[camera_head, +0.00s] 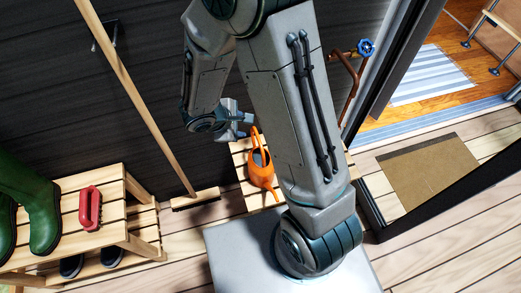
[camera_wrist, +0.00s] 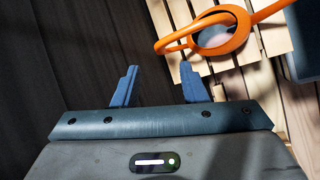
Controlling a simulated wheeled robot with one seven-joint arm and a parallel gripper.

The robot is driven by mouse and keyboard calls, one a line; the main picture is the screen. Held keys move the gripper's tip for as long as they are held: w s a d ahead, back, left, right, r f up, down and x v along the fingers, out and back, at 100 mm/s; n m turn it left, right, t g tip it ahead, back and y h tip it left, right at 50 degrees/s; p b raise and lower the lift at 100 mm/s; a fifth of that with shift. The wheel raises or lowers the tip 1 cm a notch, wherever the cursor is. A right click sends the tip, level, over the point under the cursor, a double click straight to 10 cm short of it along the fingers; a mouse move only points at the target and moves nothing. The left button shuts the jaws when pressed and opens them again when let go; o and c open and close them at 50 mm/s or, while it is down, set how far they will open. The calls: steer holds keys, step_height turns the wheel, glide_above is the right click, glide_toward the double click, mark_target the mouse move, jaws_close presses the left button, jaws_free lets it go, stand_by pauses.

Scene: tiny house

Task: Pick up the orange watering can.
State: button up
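The orange watering can (camera_head: 262,167) stands on a small slatted wooden stool or crate (camera_head: 241,160) against the dark wall, partly hidden behind my arm in the head view. In the wrist view the watering can (camera_wrist: 222,35) is at the top right, with its curved orange handle and round opening showing. My gripper (camera_wrist: 158,85) is open and empty, its two blue fingers spread apart. The can lies beyond and to the right of the fingertips, apart from them. In the head view my gripper (camera_head: 243,122) is above and left of the can.
A wooden bench (camera_head: 125,215) at left holds green boots (camera_head: 40,215) and a red brush (camera_head: 90,207), with dark shoes below. A broom (camera_head: 140,90) leans on the wall. A tap with a blue handle (camera_head: 366,47) is at right, near an open doorway and doormat (camera_head: 428,172).

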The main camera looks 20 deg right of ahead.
mark_target(253, 129)
steer(key=shift+n, duration=0.4)
steer(key=x, duration=0.4)
steer(key=a+b+x, duration=0.1)
steer(key=x, duration=0.4)
steer(key=w+b+x, duration=0.1)
steer(key=x, duration=0.3)
steer(key=shift+a+f, duration=0.1)
steer(key=shift+f, duration=0.45)
jaws_close()
steer(key=shift+w+r, duration=0.1)
